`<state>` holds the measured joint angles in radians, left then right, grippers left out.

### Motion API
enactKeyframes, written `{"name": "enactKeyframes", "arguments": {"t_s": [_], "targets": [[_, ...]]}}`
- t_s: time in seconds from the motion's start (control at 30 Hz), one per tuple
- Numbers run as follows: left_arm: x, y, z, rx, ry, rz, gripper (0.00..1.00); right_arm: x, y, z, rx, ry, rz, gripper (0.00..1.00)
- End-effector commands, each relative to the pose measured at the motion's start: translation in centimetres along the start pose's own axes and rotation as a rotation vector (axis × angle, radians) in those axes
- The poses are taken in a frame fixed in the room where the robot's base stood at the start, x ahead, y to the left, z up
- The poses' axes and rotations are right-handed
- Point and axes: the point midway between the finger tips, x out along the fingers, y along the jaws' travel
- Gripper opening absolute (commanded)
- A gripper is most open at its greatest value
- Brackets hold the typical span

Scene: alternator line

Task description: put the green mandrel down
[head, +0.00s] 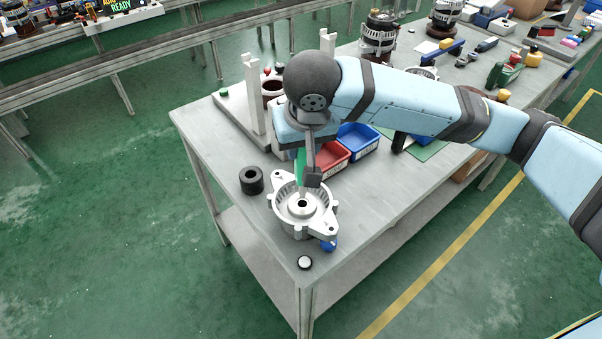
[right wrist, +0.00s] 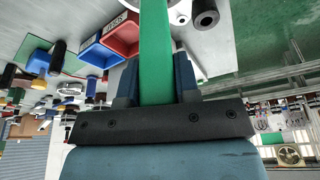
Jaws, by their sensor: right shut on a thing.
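The green mandrel (right wrist: 155,52) is a long flat-sided green bar between the jaws of my right gripper in the right wrist view. In the head view a sliver of the green mandrel (head: 300,166) shows beside my right gripper (head: 312,178), which points down just over the back of a silver alternator housing (head: 288,190). The gripper is shut on the mandrel. The mandrel's far end runs out of the top of the wrist view, and in the head view it is mostly hidden by the gripper. My left gripper is not in view.
A black ring (head: 251,180) stands left of the housing. A small round cap (head: 305,262) lies near the table corner. A red bin (head: 335,163) and a blue bin (head: 361,143) stand behind the gripper. A grey fixture (head: 252,90) stands back left. The table (head: 200,135) has bare room at left.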

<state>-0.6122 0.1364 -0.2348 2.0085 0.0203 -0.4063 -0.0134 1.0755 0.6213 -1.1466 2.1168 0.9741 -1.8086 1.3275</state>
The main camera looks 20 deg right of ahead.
Motion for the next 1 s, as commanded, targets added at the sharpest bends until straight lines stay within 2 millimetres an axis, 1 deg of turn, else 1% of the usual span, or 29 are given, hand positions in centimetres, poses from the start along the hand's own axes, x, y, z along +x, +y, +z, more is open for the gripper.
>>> {"name": "enactKeyframes", "arguments": {"t_s": [0.03,0.1,0.33,0.5,0.57,0.93,0.97,1.0], "targets": [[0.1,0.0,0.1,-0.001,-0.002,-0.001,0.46,1.0,0.1,0.3,0.001,-0.001,0.002,0.00],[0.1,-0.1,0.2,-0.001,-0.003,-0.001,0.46,1.9,0.1,0.6,0.001,0.000,0.000,0.00],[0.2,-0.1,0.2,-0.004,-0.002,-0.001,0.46,3.4,0.0,1.1,0.000,0.000,0.000,0.00],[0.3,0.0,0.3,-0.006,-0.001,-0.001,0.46,5.9,0.0,1.9,-0.001,-0.001,0.001,0.00],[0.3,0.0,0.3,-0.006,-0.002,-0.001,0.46,6.5,0.0,2.0,-0.001,0.000,0.000,0.00],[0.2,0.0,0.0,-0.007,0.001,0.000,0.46,6.9,0.0,2.1,0.000,0.000,-0.001,0.00],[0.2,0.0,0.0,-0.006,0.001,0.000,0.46,7.0,0.0,2.2,0.000,0.000,0.000,0.32],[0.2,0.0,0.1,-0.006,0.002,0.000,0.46,7.0,0.0,2.2,0.000,0.000,0.000,0.41]]}}
